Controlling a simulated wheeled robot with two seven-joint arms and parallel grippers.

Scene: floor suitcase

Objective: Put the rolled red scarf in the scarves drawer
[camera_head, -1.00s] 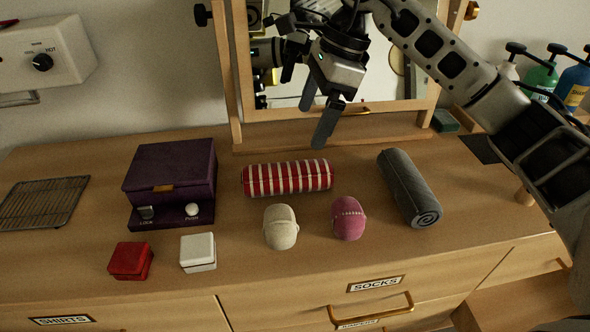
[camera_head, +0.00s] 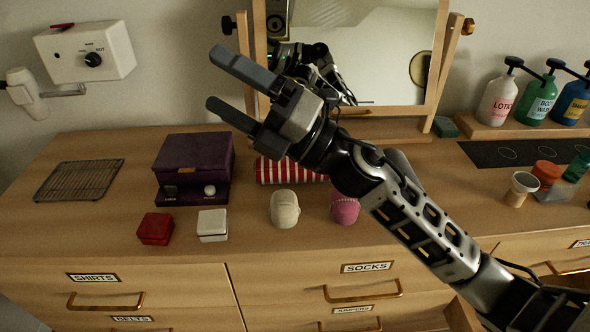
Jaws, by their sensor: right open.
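The rolled red scarf (camera_head: 283,172), red with white stripes, lies on the dresser top below the mirror. My right arm covers its right end. My right gripper (camera_head: 211,78) is open and empty, its fingers pointing left. In the picture it is above the purple box and up-left of the scarf, apart from it. No label reading scarves shows; the readable drawer labels are shirts (camera_head: 93,278), belts, socks (camera_head: 367,267) and jumpers. My left gripper is not in view.
A purple box (camera_head: 193,165), red box (camera_head: 155,229), white box (camera_head: 212,225), cream roll (camera_head: 284,209) and pink roll (camera_head: 344,208) stand around the scarf. The mirror (camera_head: 365,60) is behind. A wire rack (camera_head: 80,180) lies left. A drawer at lower right appears pulled out.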

